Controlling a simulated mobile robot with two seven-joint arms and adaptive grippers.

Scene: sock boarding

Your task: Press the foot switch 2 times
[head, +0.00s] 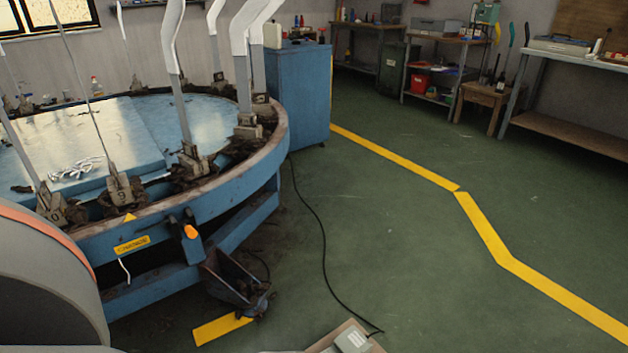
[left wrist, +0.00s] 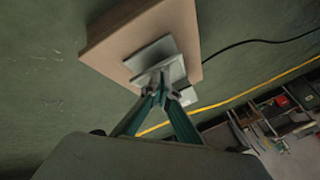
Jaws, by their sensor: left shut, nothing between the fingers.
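The foot switch is a grey box (head: 352,341) on a brown board (head: 322,345), cut off by the bottom edge of the head view. In the left wrist view, its light grey plate (left wrist: 148,55) sits on the same brown board (left wrist: 172,20). My left gripper (left wrist: 163,82) is shut and empty, its teal fingers converging over the near part of the grey switch. The fingertips overlap the switch; whether they touch or press it cannot be told. The left gripper is outside the head view. My right gripper is in neither view.
A black cable (head: 322,240) runs from the switch across the green floor towards the round blue machine (head: 190,218). A dark metal bracket (head: 236,282) juts from the machine's base. A blue cabinet (head: 300,95) and workbenches (head: 570,107) stand behind. Floor (head: 410,260) on the right is clear.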

